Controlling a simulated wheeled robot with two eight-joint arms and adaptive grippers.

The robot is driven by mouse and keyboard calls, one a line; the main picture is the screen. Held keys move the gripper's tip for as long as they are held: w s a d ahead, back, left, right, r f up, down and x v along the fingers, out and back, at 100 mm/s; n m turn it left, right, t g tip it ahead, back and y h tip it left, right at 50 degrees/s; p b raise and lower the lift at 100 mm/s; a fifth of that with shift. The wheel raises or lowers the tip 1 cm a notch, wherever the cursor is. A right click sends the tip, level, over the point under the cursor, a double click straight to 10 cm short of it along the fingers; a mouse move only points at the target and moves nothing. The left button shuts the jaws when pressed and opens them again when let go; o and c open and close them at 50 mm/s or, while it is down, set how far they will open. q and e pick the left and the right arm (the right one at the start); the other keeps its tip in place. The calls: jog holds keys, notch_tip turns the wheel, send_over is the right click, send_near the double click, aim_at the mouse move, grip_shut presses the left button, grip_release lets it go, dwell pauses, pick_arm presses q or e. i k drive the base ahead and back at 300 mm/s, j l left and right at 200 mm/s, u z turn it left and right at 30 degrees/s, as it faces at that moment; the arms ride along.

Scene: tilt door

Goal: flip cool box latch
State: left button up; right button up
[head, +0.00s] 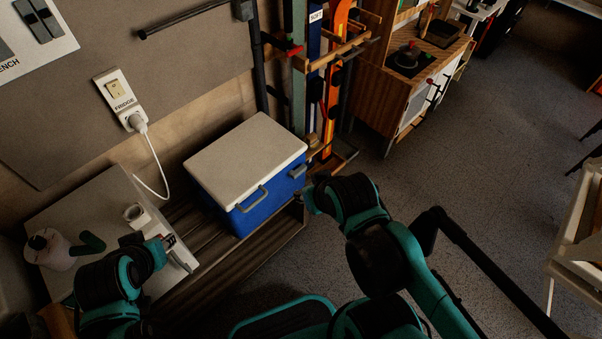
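The cool box (224,205) is blue with a white lid (247,145) that lies closed on it. It stands on a slatted wooden bench by the wall. A grey U-shaped piece (252,200) is on its long front side, and a small grey piece (298,171) sits near the lid's edge at the right end. I cannot tell which is the latch. My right gripper (303,197) is just below and right of the small grey piece, apparently apart from it. My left gripper (168,242) is left of the box, over the white cabinet's edge. The finger openings are too small to tell.
A white cabinet (85,195) left of the box holds a pinkish-white jug (55,250) and a small cup. A white cord runs from the wall socket (120,98). Skis (335,80) stand in a rack behind the box.

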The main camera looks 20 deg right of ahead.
aim_at(295, 174)
jog(key=i+l+u, duration=0.2)
jog(key=l+u, duration=0.2)
jog(key=l, duration=0.15)
jog(key=i+l+u, duration=0.15)
jog(key=l+u, duration=0.25)
jog(key=l, duration=0.2)
jog(key=l+u, duration=0.4)
jog(key=l, duration=0.2)
jog(key=l+u, duration=0.4)
jog(key=l, duration=0.25)
jog(key=k+l+u, duration=0.2)
jog(key=l+u, duration=0.15)
jog(key=l, duration=0.25)
jog(key=k+l+u, duration=0.2)
jog(key=l+u, duration=0.2)
jog(key=l, duration=0.15)
jog(key=k+l+u, duration=0.65)
jog(key=l+u, duration=0.15)
jog(key=l, duration=0.15)
